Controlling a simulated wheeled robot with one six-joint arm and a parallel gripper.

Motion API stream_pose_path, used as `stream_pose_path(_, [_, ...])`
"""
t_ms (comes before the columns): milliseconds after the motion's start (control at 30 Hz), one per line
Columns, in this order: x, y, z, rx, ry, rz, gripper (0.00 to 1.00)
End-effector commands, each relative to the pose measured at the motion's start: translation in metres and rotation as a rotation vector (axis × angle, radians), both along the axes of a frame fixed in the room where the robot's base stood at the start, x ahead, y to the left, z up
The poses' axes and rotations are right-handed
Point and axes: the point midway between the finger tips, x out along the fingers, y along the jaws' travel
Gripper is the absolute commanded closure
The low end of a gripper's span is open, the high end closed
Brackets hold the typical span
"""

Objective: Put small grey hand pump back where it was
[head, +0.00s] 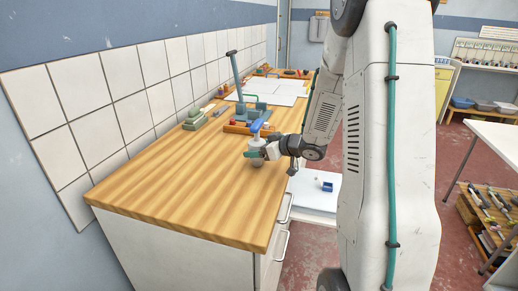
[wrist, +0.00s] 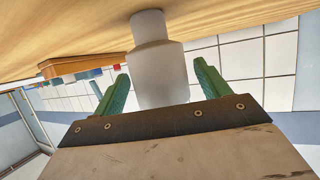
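In the wrist view, which is upside down, the grey body (wrist: 155,70) lies between the two green fingers (wrist: 160,72). A gap shows on each side, so the gripper looks open around it. The pump's top is hidden there behind the gripper plate.
A wooden tray (head: 238,129) with small items lies just behind the pump. A blue-grey upright lever (head: 235,72) and a green device (head: 195,120) stand farther back. An open white drawer (head: 312,200) holds a blue item (head: 327,187). The worktop's near part is clear.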

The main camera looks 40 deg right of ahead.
Motion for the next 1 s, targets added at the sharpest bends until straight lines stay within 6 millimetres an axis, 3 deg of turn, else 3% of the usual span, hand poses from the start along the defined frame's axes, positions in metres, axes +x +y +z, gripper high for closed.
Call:
stream_pose_path(267, [-0.006,-0.003,0.007,-0.001,-0.001,-0.003,0.25])
stream_pose_path(733, [-0.087,-0.032,0.042,-0.001,-0.001,-0.004,0.25])
stream_pose_path(900, [-0.101,-0.037,0.048,-0.002,-0.001,-0.003,0.25])
stream_pose_path(1000, [-0.099,-0.038,0.054,-0.039,0.003,-0.028,0.25])
